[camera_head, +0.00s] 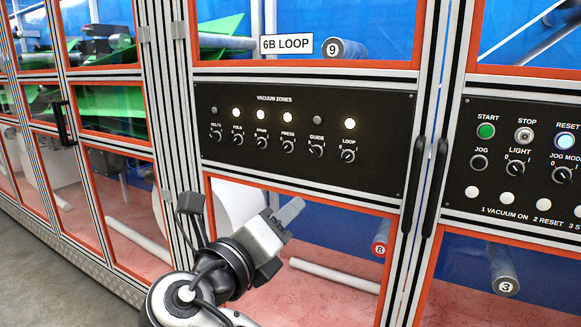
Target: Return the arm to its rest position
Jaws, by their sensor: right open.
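My right gripper (285,222) is in the lower middle of the head view, in front of the lower window and below the black vacuum zones panel (305,165). It is open, shows no object between its fingers, and appears apart from the panel. My right arm comes in from the bottom edge. My left gripper is not in view.
The vacuum zones panel has a row of lamps and rotary knobs (348,155). A second black panel (520,150) at the right has a green START button (486,131). Black vertical handles (410,185) stand out between the panels. Floor (50,280) shows at the lower left.

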